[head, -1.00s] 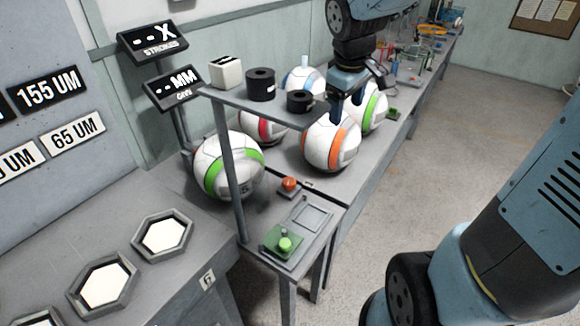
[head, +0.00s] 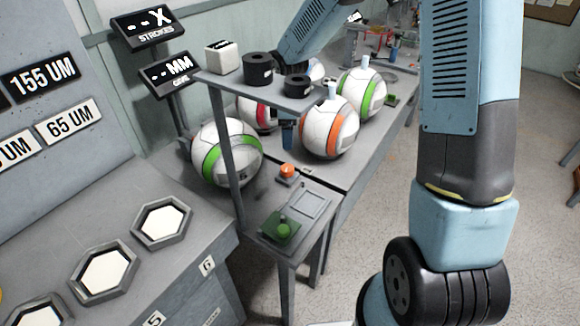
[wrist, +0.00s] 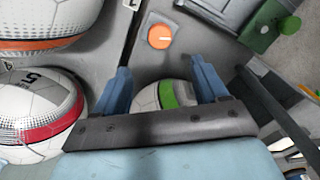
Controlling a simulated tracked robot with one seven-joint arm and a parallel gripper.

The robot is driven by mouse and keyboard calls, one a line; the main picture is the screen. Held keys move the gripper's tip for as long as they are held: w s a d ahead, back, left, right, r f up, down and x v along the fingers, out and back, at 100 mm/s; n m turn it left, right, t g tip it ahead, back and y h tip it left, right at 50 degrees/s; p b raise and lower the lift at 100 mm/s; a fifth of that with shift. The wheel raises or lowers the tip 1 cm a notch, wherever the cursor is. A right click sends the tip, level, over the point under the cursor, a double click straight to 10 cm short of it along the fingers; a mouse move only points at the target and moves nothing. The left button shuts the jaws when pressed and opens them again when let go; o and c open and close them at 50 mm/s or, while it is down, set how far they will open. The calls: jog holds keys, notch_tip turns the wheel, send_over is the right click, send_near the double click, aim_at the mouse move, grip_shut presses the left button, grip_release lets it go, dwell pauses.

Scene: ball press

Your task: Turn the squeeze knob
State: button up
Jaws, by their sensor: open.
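An orange round knob (head: 287,171) sits on a small base on the grey bench. In the wrist view the knob (wrist: 160,37) has a white line on its top. A green knob (head: 283,230) stands on a green plate at the bench's near end; it also shows at the top right of the wrist view (wrist: 289,25). I cannot tell from the pictures which is the squeeze knob. My gripper (wrist: 160,78) is open, with nothing between its blue fingers. The orange knob shows beyond the fingertips, apart from them. In the head view my gripper is partly hidden behind the shelf.
Several balls stand on the bench, including a green-striped one (head: 227,153) and an orange-striped one (head: 329,127). A raised shelf (head: 270,93) on a post holds a white cube (head: 222,57) and two black cylinders. Hexagonal trays (head: 161,223) lie at the left.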

aim_at(288, 168)
notch_tip(288, 168, down, 14)
jog(key=shift+r, duration=0.15)
dwell(0.4)
jog(key=c, duration=1.1)
jog(key=shift+o, duration=0.2)
jog(key=shift+d, duration=0.25)
jog(key=shift+a, duration=0.15)
